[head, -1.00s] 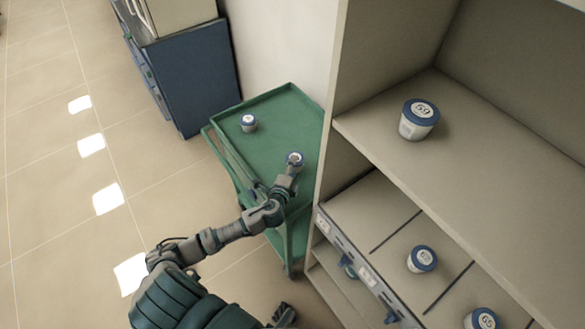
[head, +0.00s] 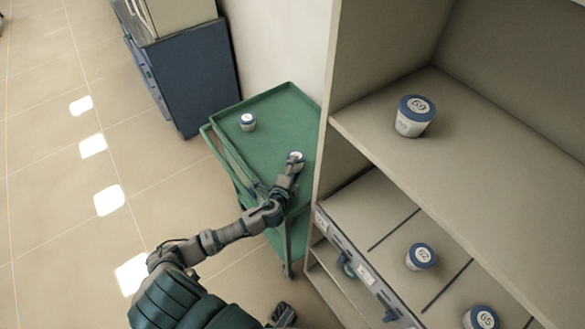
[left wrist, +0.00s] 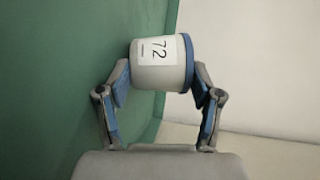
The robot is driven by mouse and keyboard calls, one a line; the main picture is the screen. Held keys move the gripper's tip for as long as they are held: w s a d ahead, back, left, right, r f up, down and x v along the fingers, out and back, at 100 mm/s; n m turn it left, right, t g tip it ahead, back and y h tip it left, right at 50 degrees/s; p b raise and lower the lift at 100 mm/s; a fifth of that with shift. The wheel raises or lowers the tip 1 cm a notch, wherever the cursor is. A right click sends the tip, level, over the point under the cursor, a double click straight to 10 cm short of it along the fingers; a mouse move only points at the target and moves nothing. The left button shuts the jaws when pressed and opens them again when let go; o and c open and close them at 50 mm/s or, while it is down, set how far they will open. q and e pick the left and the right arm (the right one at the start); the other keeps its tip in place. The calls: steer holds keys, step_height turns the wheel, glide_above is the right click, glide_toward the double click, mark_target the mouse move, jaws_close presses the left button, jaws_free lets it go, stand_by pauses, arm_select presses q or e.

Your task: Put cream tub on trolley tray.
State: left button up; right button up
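The cream tub (head: 296,157) has a pale body and a blue lid. In the left wrist view the tub (left wrist: 160,64) bears a label reading 72. My left gripper (head: 292,167) has its fingers on opposite sides of it, one at the base and one at the lid, and appears shut on it. In the left wrist view the left gripper (left wrist: 161,82) hides little of the tub. The tub is over the right part of the green trolley tray (head: 262,150); I cannot tell whether it touches the tray.
Another tub (head: 248,122) stands at the tray's far left. A shelf unit (head: 490,150) on the right holds a tub marked 69 (head: 415,116) and, lower, two more tubs (head: 421,256) (head: 481,318). A blue cabinet (head: 188,80) stands behind. The tray's middle is clear.

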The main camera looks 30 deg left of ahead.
arm_select(q)
steer(key=shift+s+f, duration=0.1)
steer(key=shift+f, duration=0.25)
steer(key=shift+s+d+r+p, duration=0.1)
steer(key=shift+s+r+p, duration=0.3)
steer(key=shift+r, duration=0.1)
steer(key=v, duration=0.5)
steer(key=shift+s+r+p, duration=0.3)
steer(key=shift+s, duration=0.1)
steer(key=shift+s+d+r, duration=0.15)
steer(key=shift+s+d, duration=0.05)
steer(key=shift+s, duration=0.1)
arm_select(e)
steer(key=f, duration=0.2)
steer(key=s+f, duration=0.1)
steer(key=shift+f, duration=0.4)
arm_select(q)
steer(key=shift+a, duration=0.1)
